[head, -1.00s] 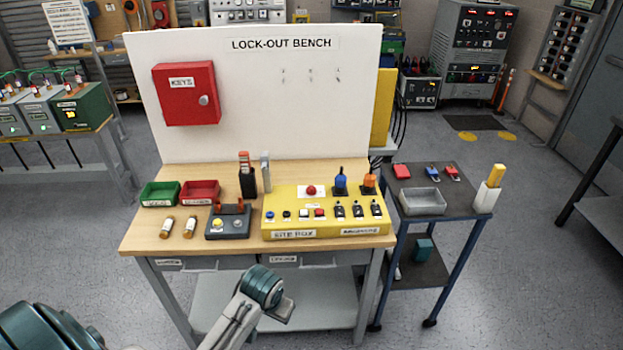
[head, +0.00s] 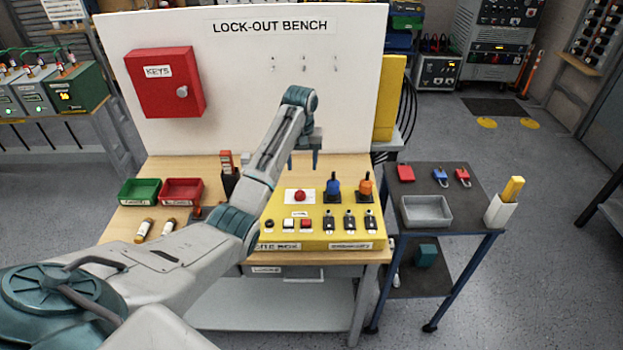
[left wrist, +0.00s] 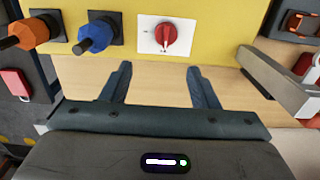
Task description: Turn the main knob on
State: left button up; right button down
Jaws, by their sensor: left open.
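The red main knob (head: 300,196) sits on a white plate on top of the yellow box (head: 345,232), which is marked SITE BOX. In the left wrist view the knob (left wrist: 167,37) is above the gap between my fingers, with a pale mark on it; its setting is too small to read. My left gripper (head: 303,160) is open and empty, pointing down just above and behind the knob. Its fingers (left wrist: 158,72) show apart from the knob in the left wrist view. My right gripper is not in view.
A blue handle (head: 333,188) and an orange handle (head: 365,187) stand right of the knob. Small switches line the box front. My left arm hides part of the bench. The white board (head: 240,60) rises close behind; a cart (head: 440,180) stands at right.

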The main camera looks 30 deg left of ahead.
aim_at(300, 191)
pick_arm(q)
jog(key=s+f+p, duration=0.2)
jog(key=s+f, duration=0.1)
jog(key=f, duration=0.1)
jog(key=w+f+p, duration=0.1)
jog(key=f, duration=0.3)
jog(key=shift+w+f, duration=0.15)
jog(key=shift+w, duration=0.15)
jog(key=shift+f, duration=0.35)
jog(key=shift+s+f, duration=0.15)
jog(key=shift+s, duration=0.2)
jog(key=shift+w+f, duration=0.1)
jog(key=shift+w, duration=0.05)
jog(key=c, duration=1)
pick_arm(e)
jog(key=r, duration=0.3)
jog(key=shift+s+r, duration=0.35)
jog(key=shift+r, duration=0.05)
